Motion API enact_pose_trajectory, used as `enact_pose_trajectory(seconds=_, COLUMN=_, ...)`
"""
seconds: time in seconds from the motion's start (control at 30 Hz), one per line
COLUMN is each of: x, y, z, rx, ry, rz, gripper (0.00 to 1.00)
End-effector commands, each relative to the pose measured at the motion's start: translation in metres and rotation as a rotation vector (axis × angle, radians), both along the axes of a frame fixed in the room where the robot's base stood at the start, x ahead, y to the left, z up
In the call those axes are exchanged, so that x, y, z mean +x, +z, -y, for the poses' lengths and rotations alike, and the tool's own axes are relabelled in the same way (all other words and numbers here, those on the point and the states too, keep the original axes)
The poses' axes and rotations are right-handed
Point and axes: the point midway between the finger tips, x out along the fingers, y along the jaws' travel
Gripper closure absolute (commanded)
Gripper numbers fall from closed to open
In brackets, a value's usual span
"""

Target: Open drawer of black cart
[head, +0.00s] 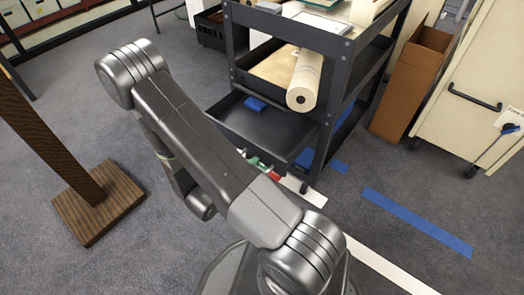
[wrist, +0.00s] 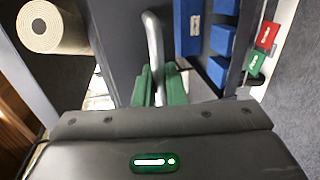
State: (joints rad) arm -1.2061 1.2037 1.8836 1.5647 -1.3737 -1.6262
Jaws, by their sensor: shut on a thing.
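The black cart (head: 340,75) stands at the upper middle of the head view. Its dark drawer (head: 270,128) sticks out from the cart's frame, open at the top, with a small blue item (head: 255,104) inside. In the wrist view, my gripper (wrist: 158,88) has green fingers closed around a grey bar handle (wrist: 153,38). The contact point is partly covered by the gripper's own body.
A cream paper roll (head: 305,78) juts out of the cart above the drawer. A cardboard box (head: 412,80) and a cream cabinet (head: 475,105) stand to the right. A wooden post on a square base (head: 97,205) stands at left. Several blue blocks (wrist: 222,40) show beside the handle.

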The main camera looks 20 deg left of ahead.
Motion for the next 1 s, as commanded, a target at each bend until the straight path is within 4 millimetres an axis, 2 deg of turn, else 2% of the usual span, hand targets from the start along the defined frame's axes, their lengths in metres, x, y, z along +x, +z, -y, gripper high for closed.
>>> enact_pose_trajectory(seconds=0.2, x=-0.014, y=0.0, z=-0.005, rx=-0.001, ry=0.0, rz=0.0, gripper=1.0)
enact_pose_trajectory(seconds=0.6, x=-0.016, y=0.0, z=-0.005, rx=0.0, ry=-0.002, rz=0.0, gripper=1.0)
enact_pose_trajectory(seconds=0.63, x=-0.016, y=0.0, z=-0.005, rx=0.0, ry=-0.002, rz=0.0, gripper=0.85)
enact_pose_trajectory(seconds=1.0, x=-0.019, y=0.001, z=-0.007, rx=0.0, ry=0.0, rz=0.0, gripper=0.85)
